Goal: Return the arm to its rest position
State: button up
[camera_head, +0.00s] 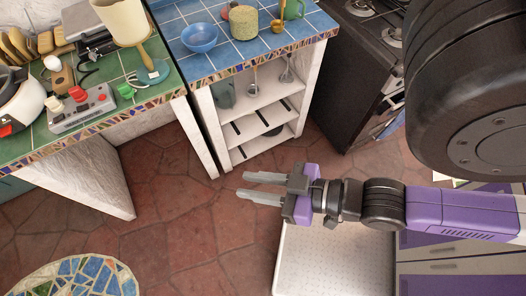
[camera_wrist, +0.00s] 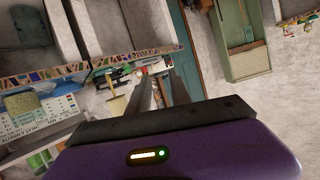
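My gripper (camera_head: 262,189) reaches in from the right in the head view, at the end of my purple and black arm. Its two grey fingers point left and stand apart with a gap between them. Nothing is between them. It is over the open floor, in front of the blue-tiled counter and above a white perforated surface. In the wrist view, my gripper's fingers (camera_wrist: 156,92) show above the purple housing, and the room appears tilted behind them.
A blue-tiled counter (camera_head: 185,53) with a blue bowl (camera_head: 199,38) stands behind my gripper. A green-tiled counter (camera_head: 152,94) with several items is at left. A dark stove (camera_head: 345,75) stands at the back right. A round mosaic top (camera_head: 75,272) is at bottom left. Terracotta floor (camera_head: 180,220) lies between.

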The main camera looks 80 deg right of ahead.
jog(key=s+r+n, duration=0.1)
jog(key=s+r, duration=0.1)
jog(key=r, duration=0.1)
jog(key=shift+a+n+t+y, duration=0.3)
jog(key=shift+a+n+y, duration=0.1)
notch_tip(320, 180, down, 2)
jog(key=shift+f+b, duration=0.2)
jog(key=shift+b, duration=0.95)
